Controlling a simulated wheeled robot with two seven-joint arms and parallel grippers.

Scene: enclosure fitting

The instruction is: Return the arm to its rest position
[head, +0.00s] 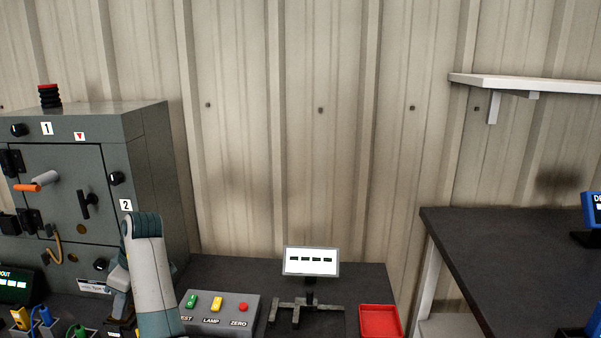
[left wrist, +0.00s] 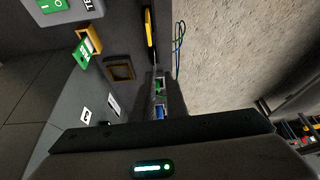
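My left arm (head: 150,275) rises from the bottom of the head view in front of the grey cabinet, bends at the top and comes down again. My left gripper (head: 121,326) is at its lower end, low at the frame's bottom edge, dark and partly cut off. In the left wrist view a dark body with a lit green indicator (left wrist: 153,168) fills the bottom. No fingertips show clearly, so I cannot tell whether it is open or shut, or whether it holds anything. My right gripper is not in view.
The grey cabinet (head: 60,175) with handles stands at left. Connectors with coloured plugs (head: 45,318) lie low at left. A button box (head: 220,312), a small display on a stand (head: 311,262) and a red tray (head: 380,321) occupy the bench. A dark table (head: 500,255) stands right.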

